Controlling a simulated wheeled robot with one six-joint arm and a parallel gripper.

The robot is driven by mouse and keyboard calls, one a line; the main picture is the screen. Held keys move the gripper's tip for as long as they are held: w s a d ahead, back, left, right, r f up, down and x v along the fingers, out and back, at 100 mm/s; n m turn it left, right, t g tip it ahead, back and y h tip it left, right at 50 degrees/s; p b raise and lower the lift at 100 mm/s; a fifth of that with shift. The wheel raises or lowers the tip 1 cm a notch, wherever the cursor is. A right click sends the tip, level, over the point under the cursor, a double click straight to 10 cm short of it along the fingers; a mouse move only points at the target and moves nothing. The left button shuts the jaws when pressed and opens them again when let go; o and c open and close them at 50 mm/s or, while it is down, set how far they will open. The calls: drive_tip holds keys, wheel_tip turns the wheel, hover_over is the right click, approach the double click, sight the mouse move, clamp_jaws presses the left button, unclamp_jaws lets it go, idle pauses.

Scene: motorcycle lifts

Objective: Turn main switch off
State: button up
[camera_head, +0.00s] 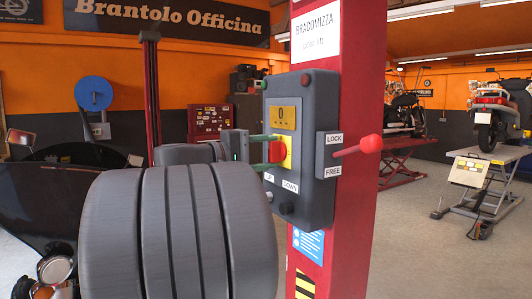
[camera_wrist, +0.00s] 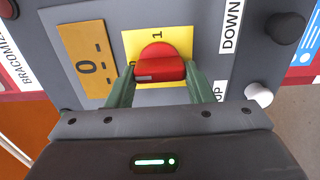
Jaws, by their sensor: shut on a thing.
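The main switch is a red rotary knob (camera_wrist: 160,66) on a small yellow plate (camera_wrist: 186,40), on the grey control box (camera_head: 314,110) of a red column (camera_head: 350,230). In the wrist view a "1" shows on the plate above the knob; the plate's lower part is hidden by the knob and my gripper.
An orange plaque (camera_wrist: 86,66) with a "0" is beside the switch. UP and DOWN buttons sit below it. A red-knobbed lever (camera_head: 370,144) sticks out right, by LOCK and FREE labels. My dark arm links fill the head view's left foreground. Motorcycle lifts stand behind right.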

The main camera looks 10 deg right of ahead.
drive_tip(key=o, duration=1)
drive_tip(key=shift+a, duration=0.15)
drive_tip(key=b+v, duration=0.1)
drive_tip(key=v, duration=1.2)
drive_tip(key=shift+a+b, duration=0.3)
drive_tip(key=shift+b, duration=0.05)
drive_tip(key=shift+s+d, duration=0.1)
drive_tip(key=p+x, duration=0.1)
drive_tip(key=x, duration=1.2)
drive_tip(key=shift+d+p, duration=0.35)
